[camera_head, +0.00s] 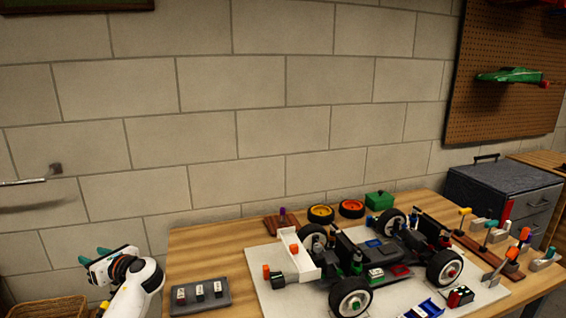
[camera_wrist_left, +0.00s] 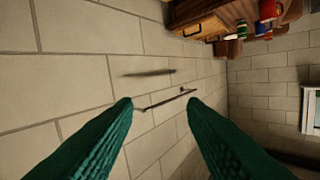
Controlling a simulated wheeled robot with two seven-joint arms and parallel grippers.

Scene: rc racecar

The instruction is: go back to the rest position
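My left gripper (camera_head: 100,258) is at the lower left in the head view, to the left of the table and clear of everything on it. Its green fingers (camera_wrist_left: 160,122) also show in the left wrist view, spread apart with nothing between them. Beyond them are the block wall and a thin metal bar. My right gripper is not in the head view. The RC car (camera_head: 378,250) stands on a light mat on the table, wheels on, with a white rear wing (camera_head: 300,262) at its left end.
The wooden table (camera_head: 200,250) holds a grey tray (camera_head: 188,294) at its left front, yellow (camera_head: 320,213) and orange (camera_head: 351,208) wheels, a green box (camera_head: 379,200) and several tools at right. A wicker basket (camera_head: 48,308) is at lower left. A dark cabinet (camera_head: 500,190) stands behind right.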

